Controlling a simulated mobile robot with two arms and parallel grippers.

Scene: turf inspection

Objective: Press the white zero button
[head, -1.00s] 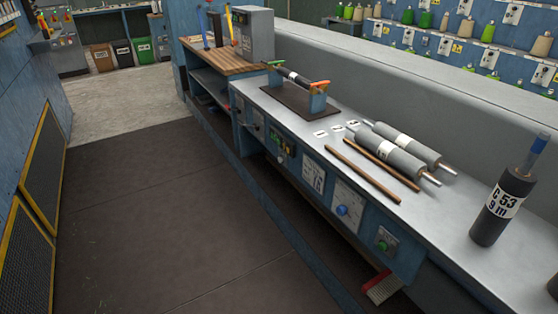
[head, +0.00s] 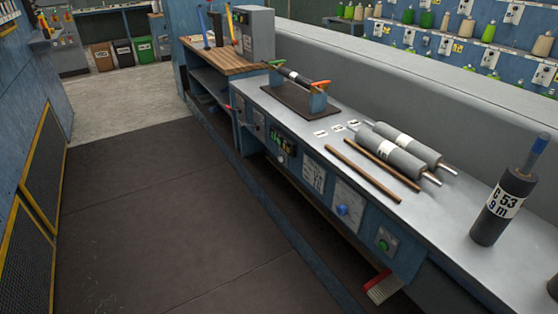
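A small round white button (head: 282,159) shows on the blue front panel of the long bench, just below a dark display with green digits (head: 281,142). It is too small to read any marking on it. Nothing touches it. Neither of my grippers is in view.
The grey bench top (head: 440,205) carries two grey rollers (head: 408,147), two wooden rods (head: 363,170), a stand (head: 298,92) and a dark cylinder labelled C 53 (head: 502,205). A blue knob (head: 342,210) and green button (head: 383,245) sit further right on the front. Dark floor (head: 165,210) is clear; a red brush (head: 381,288) protrudes below.

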